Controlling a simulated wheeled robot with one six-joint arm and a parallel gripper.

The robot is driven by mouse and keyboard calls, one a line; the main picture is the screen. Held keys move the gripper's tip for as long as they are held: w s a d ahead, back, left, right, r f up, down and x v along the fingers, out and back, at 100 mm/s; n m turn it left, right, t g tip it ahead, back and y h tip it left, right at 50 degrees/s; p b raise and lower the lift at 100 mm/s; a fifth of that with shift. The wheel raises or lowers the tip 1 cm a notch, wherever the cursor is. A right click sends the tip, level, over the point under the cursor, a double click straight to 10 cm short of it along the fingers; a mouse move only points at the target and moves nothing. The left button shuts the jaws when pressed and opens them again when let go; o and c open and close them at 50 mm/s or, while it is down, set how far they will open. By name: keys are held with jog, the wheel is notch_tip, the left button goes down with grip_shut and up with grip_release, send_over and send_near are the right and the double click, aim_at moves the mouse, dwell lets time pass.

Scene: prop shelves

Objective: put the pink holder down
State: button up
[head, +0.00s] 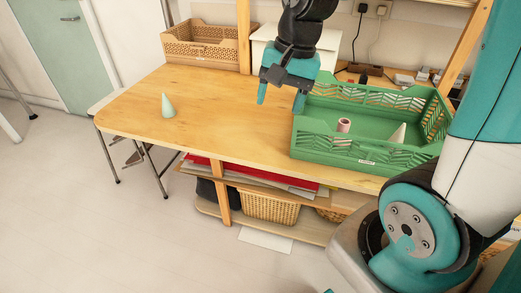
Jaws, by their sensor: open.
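A small pink cylinder, which looks like the pink holder (344,125), stands inside the green crate (325,156) on the right part of the wooden table. My gripper (281,100) is open with nothing between its teal fingers. It hangs above the table by the crate's left side, to the left of the pink holder and apart from it. The crate's front wall hides the holder's lower part.
A white wedge-shaped piece (398,133) stands in the crate, right of the holder. A pale green cone (167,106) stands at the left end of the wooden table (215,110). A tan crate (205,47) is at the back left. The table's middle is clear.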

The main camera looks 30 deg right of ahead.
jog(key=s+a+r+n+g+y, duration=0.1)
jog(key=s+a+r+n+y, duration=0.1)
jog(key=s+a+n, duration=1.1)
jog(key=shift+s+a+r+n, duration=0.3)
jog(key=shift+s+r+n, duration=0.1)
jog(key=shift+n, duration=0.8)
